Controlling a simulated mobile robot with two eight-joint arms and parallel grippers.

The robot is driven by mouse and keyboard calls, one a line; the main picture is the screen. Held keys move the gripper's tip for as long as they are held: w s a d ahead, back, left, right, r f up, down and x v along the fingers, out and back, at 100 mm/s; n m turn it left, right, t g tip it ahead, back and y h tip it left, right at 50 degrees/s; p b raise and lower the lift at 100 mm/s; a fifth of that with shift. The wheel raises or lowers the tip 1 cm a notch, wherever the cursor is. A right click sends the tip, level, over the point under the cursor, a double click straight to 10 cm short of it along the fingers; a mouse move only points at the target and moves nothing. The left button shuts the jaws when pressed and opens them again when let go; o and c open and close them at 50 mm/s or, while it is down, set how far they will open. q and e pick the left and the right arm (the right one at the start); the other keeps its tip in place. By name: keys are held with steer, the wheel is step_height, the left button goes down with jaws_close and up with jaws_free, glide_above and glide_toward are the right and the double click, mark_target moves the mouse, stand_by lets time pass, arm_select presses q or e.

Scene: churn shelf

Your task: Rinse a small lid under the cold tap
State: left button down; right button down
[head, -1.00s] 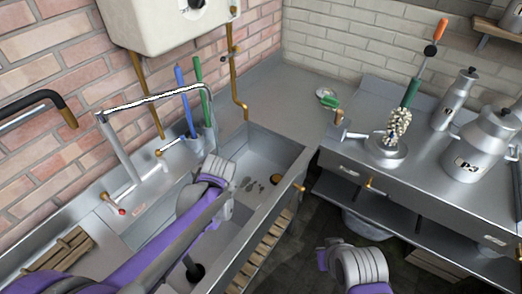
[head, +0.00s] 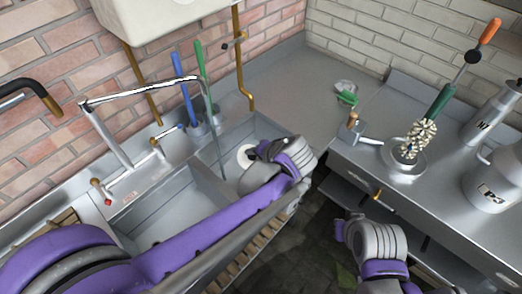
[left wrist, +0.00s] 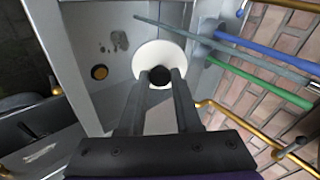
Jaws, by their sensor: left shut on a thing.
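A small white lid (head: 244,155) with a dark knob is over the right sink basin in the head view. In the left wrist view the lid (left wrist: 143,62) faces the camera, and my left gripper (left wrist: 158,80) is shut on its knob. In the head view my left wrist hides the fingers. The tap (head: 140,92) arches over the sink. A thin grey stream (head: 215,135) hangs from its spout, left of the lid. In the left wrist view the stream (left wrist: 215,45) passes beside the lid; I cannot tell whether it touches it.
The sink's right basin wall (head: 270,128) stands close behind my left wrist. Blue and green handled brushes (head: 201,62) stand behind the tap. A brass pipe (head: 243,75) runs down the wall. A steel counter with a brush (head: 432,105) and metal cans is at right.

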mark_target(242, 148)
arm_select(q)
steer(key=shift+w+a+f, duration=0.15)
steer(key=shift+a, duration=0.5)
steer(key=w+a+f+b, duration=0.1)
steer(key=w+a+f, duration=0.2)
steer(key=w+a, duration=0.4)
steer(key=shift+w+a+f, duration=0.35)
steer(key=shift+a, duration=1)
arm_select(e)
steer(key=shift+s+a+f, duration=0.1)
steer(key=shift+s+f, duration=0.2)
steer(key=shift+f, duration=0.25)
steer(key=shift+s+f, duration=0.3)
steer(key=shift+f, duration=0.2)
stand_by(2.5)
